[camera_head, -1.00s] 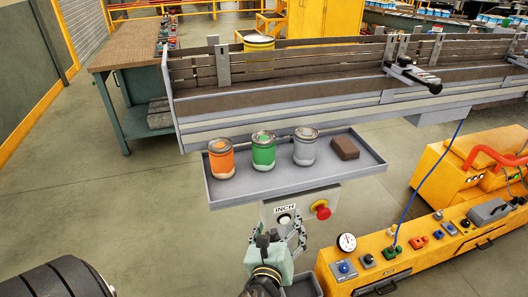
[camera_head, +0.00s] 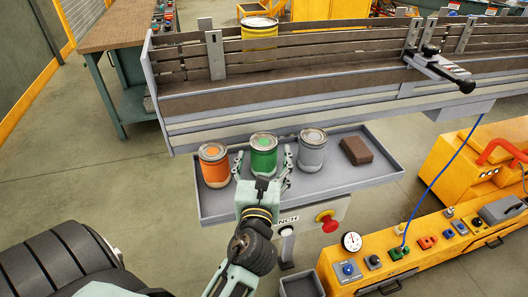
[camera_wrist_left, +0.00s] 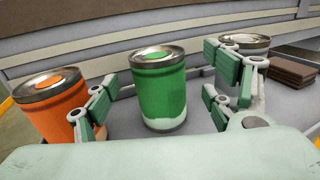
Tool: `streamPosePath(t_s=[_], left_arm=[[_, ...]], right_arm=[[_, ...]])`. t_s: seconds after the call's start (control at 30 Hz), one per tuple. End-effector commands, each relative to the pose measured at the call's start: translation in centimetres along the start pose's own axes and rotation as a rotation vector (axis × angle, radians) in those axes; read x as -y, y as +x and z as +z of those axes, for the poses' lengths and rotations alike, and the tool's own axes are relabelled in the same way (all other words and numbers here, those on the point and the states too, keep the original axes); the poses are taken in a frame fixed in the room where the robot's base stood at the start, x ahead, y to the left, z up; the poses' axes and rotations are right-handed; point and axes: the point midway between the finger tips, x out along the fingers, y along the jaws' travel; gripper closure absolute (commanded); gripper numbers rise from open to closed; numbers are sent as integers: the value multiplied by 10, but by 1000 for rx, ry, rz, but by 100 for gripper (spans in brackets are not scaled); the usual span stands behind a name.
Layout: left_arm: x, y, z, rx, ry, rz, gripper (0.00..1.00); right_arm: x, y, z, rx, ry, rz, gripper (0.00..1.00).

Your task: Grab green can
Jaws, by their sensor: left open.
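The green can (camera_head: 263,153) stands upright on the grey tray (camera_head: 340,179), between an orange can and a grey can. It also shows in the left wrist view (camera_wrist_left: 160,92), centred between the open fingers. My left gripper (camera_head: 263,165) is open, with one finger on each side of the green can and gaps on both sides. The left finger is close to the orange can and the right finger is close to the grey can. My right gripper is not in view.
The orange can (camera_head: 214,166) stands left of the green can and the grey can (camera_head: 311,151) right of it. A brown block (camera_head: 356,151) lies farther right on the tray. A conveyor (camera_head: 330,109) runs behind. A red button (camera_head: 327,219) sits below the tray.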

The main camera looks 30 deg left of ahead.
Motion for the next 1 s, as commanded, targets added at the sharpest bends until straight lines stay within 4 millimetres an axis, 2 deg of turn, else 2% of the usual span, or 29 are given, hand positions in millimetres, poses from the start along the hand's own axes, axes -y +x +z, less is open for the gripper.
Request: streamPosePath(t_s=[0.1,0.2,0.33,0.57,1.0], left_arm=[[-2,18,2,1,1,2,23],[-2,34,1,2,0,1,23],[-2,45,-1,0,-1,0,23],[-2,47,-2,-1,-1,0,23],[-2,47,-2,-1,-1,-1,60]], right_arm=[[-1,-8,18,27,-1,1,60],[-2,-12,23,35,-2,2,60],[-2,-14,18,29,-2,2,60],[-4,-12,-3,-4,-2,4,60],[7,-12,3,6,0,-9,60]])
